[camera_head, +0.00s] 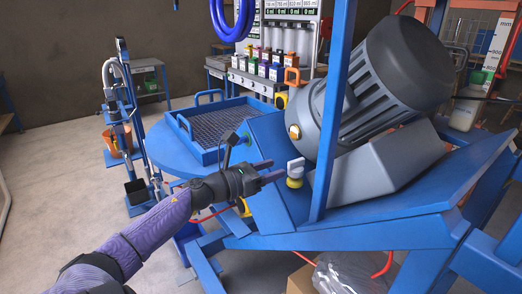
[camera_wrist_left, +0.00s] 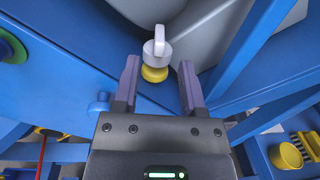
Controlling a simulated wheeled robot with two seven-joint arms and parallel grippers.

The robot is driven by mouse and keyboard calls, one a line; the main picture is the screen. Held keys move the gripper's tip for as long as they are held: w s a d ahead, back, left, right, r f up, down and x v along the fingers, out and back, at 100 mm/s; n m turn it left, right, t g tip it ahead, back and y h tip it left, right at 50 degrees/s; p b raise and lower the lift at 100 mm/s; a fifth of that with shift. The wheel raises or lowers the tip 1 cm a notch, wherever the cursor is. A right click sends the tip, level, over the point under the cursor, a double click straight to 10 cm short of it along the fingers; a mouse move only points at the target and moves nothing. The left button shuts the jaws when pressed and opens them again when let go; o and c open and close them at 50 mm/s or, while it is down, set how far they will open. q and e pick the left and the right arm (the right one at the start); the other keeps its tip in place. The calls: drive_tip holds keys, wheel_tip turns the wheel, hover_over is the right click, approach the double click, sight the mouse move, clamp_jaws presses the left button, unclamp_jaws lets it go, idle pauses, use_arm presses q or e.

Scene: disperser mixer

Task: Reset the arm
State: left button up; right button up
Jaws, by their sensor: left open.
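My left arm comes in from the left in the head view, and its gripper (camera_head: 268,172) is open beside the blue mixer frame (camera_head: 268,208). A small valve with a white-grey handle (camera_head: 295,166) and a yellow base (camera_head: 294,183) sits on the frame just right of the fingertips. In the left wrist view the two fingers (camera_wrist_left: 161,88) stand apart, with the grey handle (camera_wrist_left: 157,48) and yellow base (camera_wrist_left: 154,73) ahead and between them. The gap between the fingers looks empty, and I cannot tell if either finger touches the valve. My right gripper is not in view.
A large grey motor (camera_head: 385,85) is mounted on the frame behind a blue upright post (camera_head: 335,110). A blue mesh tray (camera_head: 215,130) lies on a round blue table (camera_head: 175,150). A plastic-wrapped box (camera_head: 345,275) stands below. Open floor (camera_head: 60,180) is at the left.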

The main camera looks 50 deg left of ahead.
use_arm(q)
drive_tip(key=s, duration=0.2)
drive_tip(key=shift+s+a, duration=0.2)
drive_tip(key=shift+s, duration=0.1)
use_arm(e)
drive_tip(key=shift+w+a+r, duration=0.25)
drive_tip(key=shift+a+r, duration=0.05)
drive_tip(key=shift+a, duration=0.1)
use_arm(q)
drive_tip(key=shift+f, duration=0.1)
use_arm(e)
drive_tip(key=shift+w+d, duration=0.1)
